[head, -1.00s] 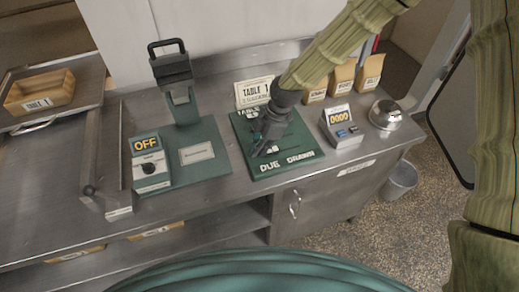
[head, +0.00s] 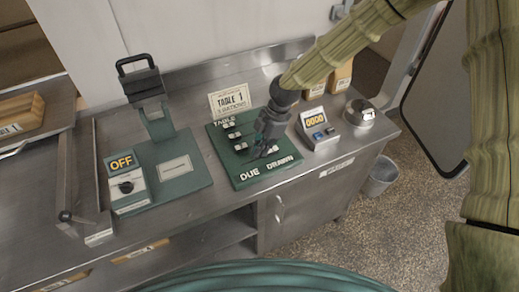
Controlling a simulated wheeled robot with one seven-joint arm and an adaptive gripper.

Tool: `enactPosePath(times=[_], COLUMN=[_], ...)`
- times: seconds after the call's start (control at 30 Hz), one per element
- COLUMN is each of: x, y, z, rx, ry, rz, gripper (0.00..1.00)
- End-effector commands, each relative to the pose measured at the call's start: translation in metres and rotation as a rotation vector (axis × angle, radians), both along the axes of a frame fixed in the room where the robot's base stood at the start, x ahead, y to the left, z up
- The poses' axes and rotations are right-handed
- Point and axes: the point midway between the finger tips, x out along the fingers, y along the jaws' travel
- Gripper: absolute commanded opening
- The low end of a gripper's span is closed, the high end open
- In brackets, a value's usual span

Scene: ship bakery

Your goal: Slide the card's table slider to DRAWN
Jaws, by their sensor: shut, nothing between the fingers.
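The green slider card board (head: 251,176) lies on the steel counter, marked TABLE at its top and DUE and DRAWN along its front edge. Several small black-and-white slider pieces show in its upper left part, one of them a slider (head: 234,135). My gripper (head: 262,154) is shut and empty, pointing down over the right middle of the board, above the DRAWN side. It hides part of the board, and I cannot tell whether it touches a slider. A TABLE 1 card (head: 230,101) stands behind the board.
A green-based press (head: 160,125) with an OFF switch box (head: 127,183) stands to the left. A counter reading 0000 (head: 318,127) and a metal bell-like dome (head: 360,112) stand to the right. Paper bags (head: 342,77) stand behind. The counter's front strip is clear.

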Motion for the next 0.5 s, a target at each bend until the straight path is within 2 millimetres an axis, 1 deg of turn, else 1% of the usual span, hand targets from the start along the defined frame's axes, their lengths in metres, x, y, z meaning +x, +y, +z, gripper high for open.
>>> enactPosePath(times=[0.07,0.17,0.4,0.5], x=[0.0,-0.003,-0.011,-0.008], y=[0.001,0.008,0.036,0.03], z=[-0.001,-0.001,0.0,0.011], rx=[-0.002,-0.002,-0.002,0.0], ry=[0.0,0.001,0.0,-0.003], rz=[-0.001,-0.002,-0.003,-0.007], gripper=[0.0,0.0,0.0,0.0])
